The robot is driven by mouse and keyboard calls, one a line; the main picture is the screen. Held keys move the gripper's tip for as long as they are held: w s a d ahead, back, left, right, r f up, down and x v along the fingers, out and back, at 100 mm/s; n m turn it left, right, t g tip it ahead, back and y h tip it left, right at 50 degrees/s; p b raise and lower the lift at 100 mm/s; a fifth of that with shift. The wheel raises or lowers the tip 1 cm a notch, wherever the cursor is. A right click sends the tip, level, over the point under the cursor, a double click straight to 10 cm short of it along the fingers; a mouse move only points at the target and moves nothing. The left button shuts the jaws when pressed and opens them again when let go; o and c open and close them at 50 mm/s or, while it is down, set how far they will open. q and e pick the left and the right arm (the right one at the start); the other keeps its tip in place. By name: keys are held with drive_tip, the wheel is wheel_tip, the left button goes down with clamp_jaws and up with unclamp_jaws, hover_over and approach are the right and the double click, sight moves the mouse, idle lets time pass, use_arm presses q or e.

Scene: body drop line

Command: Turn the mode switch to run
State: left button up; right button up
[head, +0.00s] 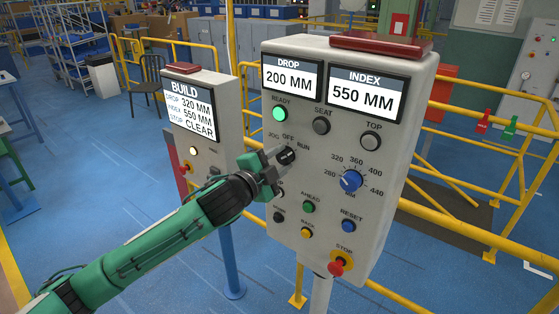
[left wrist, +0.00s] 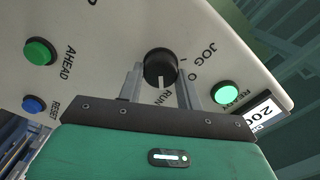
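The mode switch (head: 286,156) is a round black knob with a white pointer line, on the grey panel below the READY light. In the left wrist view the knob (left wrist: 159,66) has its line pointing toward the RUN label. My left gripper (head: 262,165) is close in front of the panel at the knob. In the left wrist view its two fingers (left wrist: 161,86) stand on either side of the knob and look open; I cannot tell if they touch it. The fingers partly hide the panel beside the knob. My right gripper is not in view.
The panel has a lit green READY button (head: 280,113), a blue dial (head: 350,181), a green AHEAD button (head: 309,207) and a red STOP button (head: 337,268). A BUILD panel (head: 190,104) stands to the left. Yellow railings (head: 440,235) run behind and to the right.

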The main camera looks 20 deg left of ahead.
use_arm(q)
drive_tip(key=o, duration=0.4)
drive_tip(key=shift+s+a+f, duration=0.15)
drive_tip(key=shift+s, duration=0.15)
drive_tip(key=b+v, duration=0.6)
drive_tip(key=v, duration=0.7)
